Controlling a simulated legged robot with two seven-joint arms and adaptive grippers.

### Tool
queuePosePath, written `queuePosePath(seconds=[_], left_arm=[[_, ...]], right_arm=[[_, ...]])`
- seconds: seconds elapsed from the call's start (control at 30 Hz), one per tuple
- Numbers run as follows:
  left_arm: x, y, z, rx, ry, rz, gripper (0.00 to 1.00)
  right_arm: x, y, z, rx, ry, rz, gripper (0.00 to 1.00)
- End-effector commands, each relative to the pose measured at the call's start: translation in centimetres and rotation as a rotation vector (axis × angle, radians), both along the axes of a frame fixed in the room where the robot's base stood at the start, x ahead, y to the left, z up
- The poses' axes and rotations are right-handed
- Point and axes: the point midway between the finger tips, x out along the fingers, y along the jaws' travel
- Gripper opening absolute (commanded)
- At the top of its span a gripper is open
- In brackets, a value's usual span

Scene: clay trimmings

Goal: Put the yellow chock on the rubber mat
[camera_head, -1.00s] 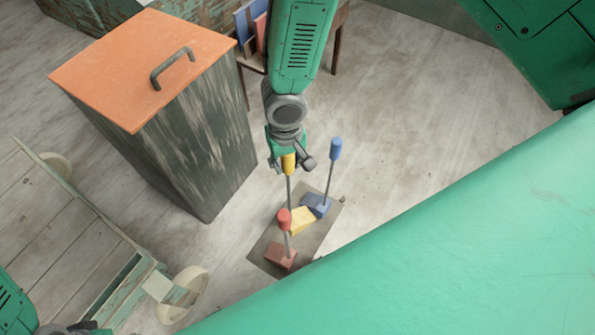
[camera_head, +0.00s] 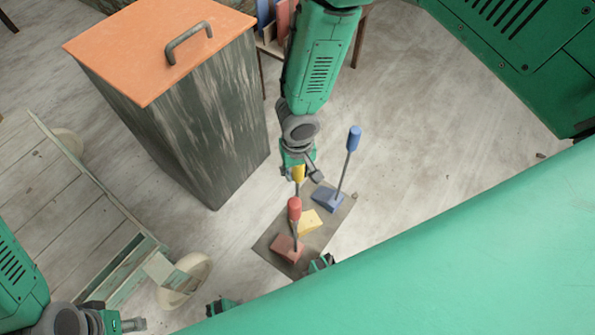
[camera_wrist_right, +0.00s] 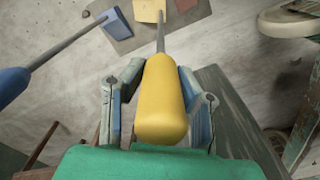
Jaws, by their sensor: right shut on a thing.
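The yellow chock (camera_head: 309,222) is a wedge block on a thin rod with a yellow handle. My right gripper (camera_head: 299,172) is shut on that handle, which fills the right wrist view (camera_wrist_right: 163,100) between the two fingers. The block shows over the grey rubber mat (camera_head: 326,234), between the red and blue chocks; whether it touches the mat I cannot tell. In the right wrist view the block (camera_wrist_right: 152,10) is cut by the top edge. My left gripper (camera_head: 130,323) is partly visible at the lower left, its jaws unclear.
The red chock (camera_head: 286,248) and the blue chock (camera_head: 328,199) stand on the mat with upright handles. A tall bin with an orange lid (camera_head: 150,45) stands left of my right arm. A wooden cart (camera_head: 65,220) is at the left. Floor right of the mat is clear.

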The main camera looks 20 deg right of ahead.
Motion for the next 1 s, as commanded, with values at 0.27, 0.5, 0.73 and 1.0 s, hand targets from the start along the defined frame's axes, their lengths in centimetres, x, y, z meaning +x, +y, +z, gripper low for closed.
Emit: queuePosePath(seconds=[0.27, 0.5, 0.73, 1.0], left_arm=[[0.0, 0.0, -0.1, 0.000, 0.000, 0.000, 0.40], [0.0, 0.0, -0.1, 0.000, 0.000, 0.000, 0.40], [0.0, 0.0, 0.6, 0.000, 0.000, 0.000, 0.40], [0.0, 0.0, 2.9, 0.000, 0.000, 0.000, 0.40]], right_arm=[[0.0, -0.1, -0.2, -0.002, 0.000, 0.002, 0.45], [0.0, -0.1, -0.1, -0.002, 0.000, 0.001, 0.48], [0.1, 0.0, 1.2, -0.001, -0.002, 0.001, 0.48], [0.1, 0.0, 7.0, 0.000, -0.003, 0.000, 0.48]])
